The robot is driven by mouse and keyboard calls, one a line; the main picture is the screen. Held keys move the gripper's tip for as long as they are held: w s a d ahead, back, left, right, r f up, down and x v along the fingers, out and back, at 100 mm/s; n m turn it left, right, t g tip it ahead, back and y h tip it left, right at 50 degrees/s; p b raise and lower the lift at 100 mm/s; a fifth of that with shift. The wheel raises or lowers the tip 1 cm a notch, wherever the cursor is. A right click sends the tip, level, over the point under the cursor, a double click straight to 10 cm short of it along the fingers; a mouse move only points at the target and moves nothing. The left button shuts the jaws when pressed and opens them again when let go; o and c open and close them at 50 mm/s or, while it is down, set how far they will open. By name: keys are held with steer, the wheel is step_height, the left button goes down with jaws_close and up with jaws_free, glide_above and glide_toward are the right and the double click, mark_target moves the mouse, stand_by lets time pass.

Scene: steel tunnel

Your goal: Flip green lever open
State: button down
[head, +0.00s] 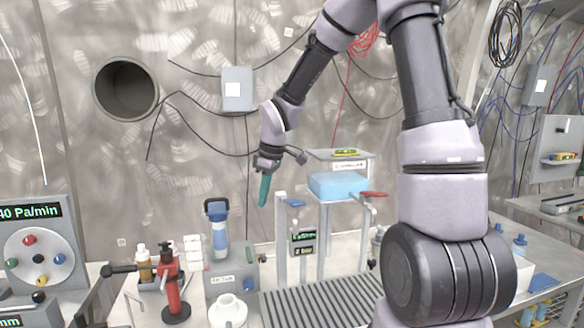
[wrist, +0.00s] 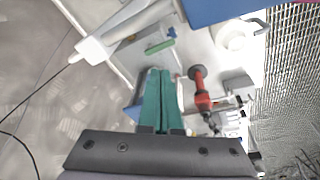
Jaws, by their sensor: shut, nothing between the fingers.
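My gripper (head: 264,190) hangs point-down above the bench, its teal fingers together and empty. The closed fingers also show in the wrist view (wrist: 160,98). A small green bar (wrist: 160,46) lies beyond the fingertips in the wrist view, apart from them, against a grey surface. It looks like the green lever, but I cannot be sure. In the head view a yellow-green piece (head: 345,153) sits on a grey panel behind the blue block; I cannot tell whether it is the same thing.
A blue block (head: 338,185) and a red lever (head: 372,194) stand right of my gripper. A grey wall box (head: 237,89) is behind. A slatted grey surface (head: 315,310) lies in front.

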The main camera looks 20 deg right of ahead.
steer(key=s+d+r+m, duration=0.2)
steer(key=r, duration=0.1)
steer(key=s+d+r+m+t, duration=0.1)
steer(key=s+d+r+m, duration=0.1)
steer(key=r, duration=0.1)
steer(key=s+d+r+m+t+h, duration=0.1)
steer(key=s+d+r+m, duration=0.1)
steer(key=r, duration=0.1)
steer(key=shift+s+d+r, duration=0.15)
steer(key=shift+d+r, duration=0.1)
steer(key=shift+r, duration=0.15)
steer(key=s+d+r+m+t, duration=0.1)
steer(key=s+d+r+m, duration=0.2)
steer(key=s, duration=0.4)
steer(key=s+d+r+m+t+y, duration=0.1)
steer(key=s+d+r+m+t, duration=0.1)
steer(key=s+r+m, duration=0.3)
steer(key=s+m, duration=0.1)
steer(key=s, duration=0.1)
steer(key=shift+s+d+r+m, duration=0.3)
steer(key=shift+d+r+m, duration=0.1)
